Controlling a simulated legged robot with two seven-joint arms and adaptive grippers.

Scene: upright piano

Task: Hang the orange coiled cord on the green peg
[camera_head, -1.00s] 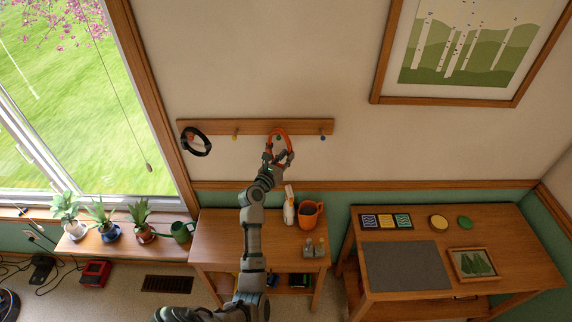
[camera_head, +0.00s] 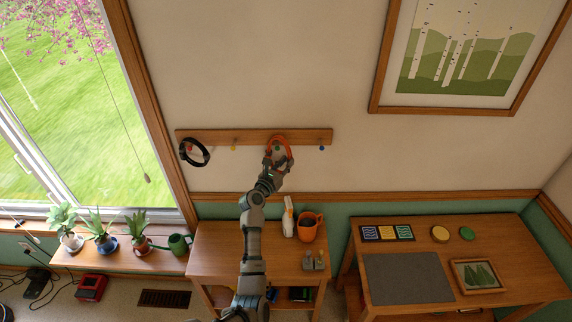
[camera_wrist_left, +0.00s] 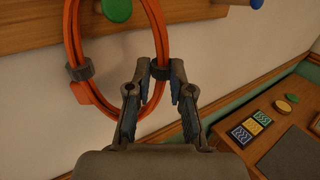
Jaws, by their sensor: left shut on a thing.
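The orange coiled cord (camera_head: 288,148) is upright in front of the wall rail (camera_head: 215,136). My left gripper (camera_wrist_left: 160,76) is shut on the right side of its loop, which also shows in the left wrist view (camera_wrist_left: 72,35). The green peg (camera_wrist_left: 117,10) appears inside the loop, between its two sides. The loop's top is cut off in the wrist view, so I cannot tell whether the cord rests on the peg. A dark band (camera_wrist_left: 80,71) wraps the coil's left side. My right gripper is not in view.
A black coil (camera_head: 195,153) hangs at the rail's left end. Below, a small table (camera_head: 225,240) holds a white bottle (camera_head: 288,218) and an orange pot (camera_head: 307,230).

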